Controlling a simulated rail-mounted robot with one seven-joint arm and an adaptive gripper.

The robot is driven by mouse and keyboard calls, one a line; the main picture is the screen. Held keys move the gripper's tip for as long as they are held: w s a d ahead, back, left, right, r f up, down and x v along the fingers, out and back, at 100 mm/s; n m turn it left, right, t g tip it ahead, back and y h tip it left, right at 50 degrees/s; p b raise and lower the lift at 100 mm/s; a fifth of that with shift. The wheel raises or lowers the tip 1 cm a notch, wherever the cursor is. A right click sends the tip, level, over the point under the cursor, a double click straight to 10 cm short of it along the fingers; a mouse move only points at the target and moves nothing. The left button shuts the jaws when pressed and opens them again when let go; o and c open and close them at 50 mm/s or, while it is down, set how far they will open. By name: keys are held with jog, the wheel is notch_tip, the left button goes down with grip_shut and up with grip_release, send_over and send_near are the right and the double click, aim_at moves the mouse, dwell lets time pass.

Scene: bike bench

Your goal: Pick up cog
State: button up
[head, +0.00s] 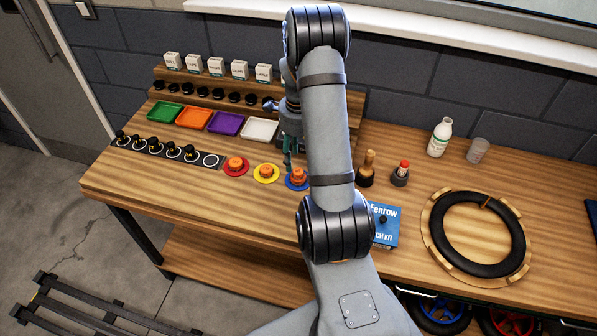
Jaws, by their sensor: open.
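My gripper (291,162) hangs with its fingers down, just above or behind an orange knobbed piece (298,175) on a blue disc (290,184). It is open; I cannot tell whether it touches the piece. Similar orange pieces sit on a red disc (236,173) and a yellow disc (266,180) to its left. Which of these small parts is the cog is too small to tell. My arm hides the bench's middle.
Behind stand green (165,111), orange (195,118), purple (227,123) and white (259,129) trays, and a stepped rack (160,72) with white boxes. Right of my arm are a wooden-handled tool (367,168), a red-capped bottle (401,173), a blue box (385,224) and a tyre (439,233).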

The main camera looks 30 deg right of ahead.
aim_at(298, 171)
jog(key=shift+a+f+p, duration=0.2)
jog(key=shift+f+p, duration=0.3)
jog(key=shift+f, duration=0.15)
jog(key=shift+w+d+f+p, duration=0.1)
jog(key=shift+f+p, duration=0.7)
jog(key=shift+f, duration=1.25)
jog(key=shift+c, duration=1.2)
jog(key=c, duration=0.7)
jog(key=shift+c, duration=0.7)
